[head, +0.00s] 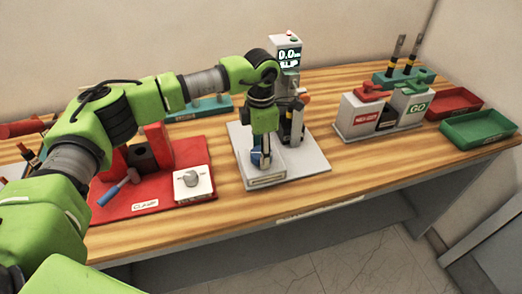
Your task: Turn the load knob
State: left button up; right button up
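A round grey knob (191,179) sits on a white block at the front right of the red clamp station; its label is too small to read, so I cannot tell if it is the load knob. My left arm reaches over that station. My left gripper (262,160) points down at the low grey block of the test stand (306,166), to the right of the knob and apart from it. The fingertips are small and partly hidden, and I cannot tell if they hold anything. The stand's display (289,57) reads 0.0. My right gripper is not in view.
The red clamp station (140,205) has a blue-handled lever (112,193). To the right stand a grey box with red and green labels (365,115), a teal tool rack (405,78), a red tray (453,104) and a green tray (478,131). The wooden table's front right is clear.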

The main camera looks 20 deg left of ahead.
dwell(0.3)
pick_arm(q)
jog(key=n+b, duration=0.2)
jog(key=n, duration=0.1)
jog(key=shift+f+n+b, duration=0.15)
jog(key=shift+n+b, duration=0.2)
jog(key=shift+n, duration=0.05)
jog(key=n+b, duration=0.2)
jog(key=n, duration=0.3)
jog(key=n+b, duration=0.2)
jog(key=n, duration=0.6)
jog(key=n+b, duration=0.1)
jog(key=n, duration=0.1)
jog(key=shift+r+n, duration=0.2)
jog(key=shift+n, duration=0.1)
jog(key=o, duration=1.1)
